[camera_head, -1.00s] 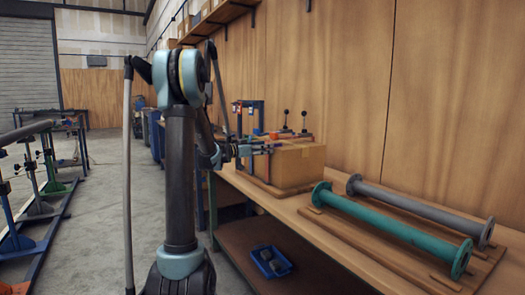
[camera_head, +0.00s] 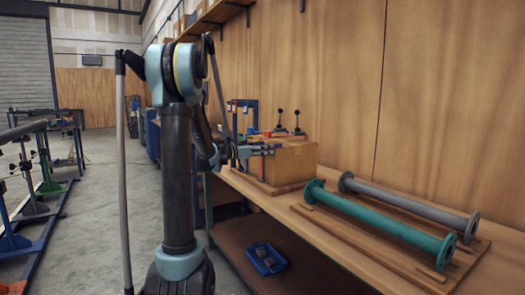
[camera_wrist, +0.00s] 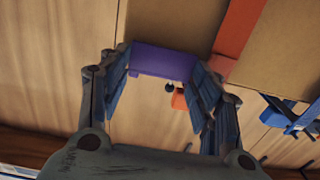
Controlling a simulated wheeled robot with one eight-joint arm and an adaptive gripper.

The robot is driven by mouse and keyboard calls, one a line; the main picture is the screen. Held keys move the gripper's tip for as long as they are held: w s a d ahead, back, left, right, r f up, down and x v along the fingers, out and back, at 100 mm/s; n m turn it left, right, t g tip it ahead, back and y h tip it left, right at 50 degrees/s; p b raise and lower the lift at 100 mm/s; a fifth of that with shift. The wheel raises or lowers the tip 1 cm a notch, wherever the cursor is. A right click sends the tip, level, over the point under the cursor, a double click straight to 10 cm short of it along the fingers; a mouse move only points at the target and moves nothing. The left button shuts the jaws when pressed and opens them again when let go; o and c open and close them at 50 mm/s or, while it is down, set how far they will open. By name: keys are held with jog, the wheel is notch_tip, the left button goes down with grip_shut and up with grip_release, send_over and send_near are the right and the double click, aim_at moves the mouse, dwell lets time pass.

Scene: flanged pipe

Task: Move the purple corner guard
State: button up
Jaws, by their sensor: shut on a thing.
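The purple corner guard (camera_wrist: 163,62) shows in the wrist view as a short purple block between the fingertips of my gripper (camera_wrist: 160,76). The blue-grey fingers are closed on its two ends. In the head view my gripper (camera_head: 263,150) is at the left side of the cardboard box (camera_head: 293,160), near its top edge. The guard is too small there to make out clearly. In the wrist view the box (camera_wrist: 285,55) carries an orange-red band (camera_wrist: 238,38). I cannot tell whether the guard touches the box.
The box sits on a wooden workbench (camera_head: 325,232). A green flanged pipe (camera_head: 380,222) and a grey one (camera_head: 410,204) lie on a board to its right. Black-handled clamps (camera_head: 288,120) stand behind the box. A blue tray (camera_head: 265,258) is on the lower shelf.

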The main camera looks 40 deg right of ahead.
jog(key=shift+s, duration=0.4)
jog(key=o, duration=1.1)
jog(key=w+a, duration=0.1)
jog(key=a, duration=1.1)
jog(key=shift+w, duration=0.1)
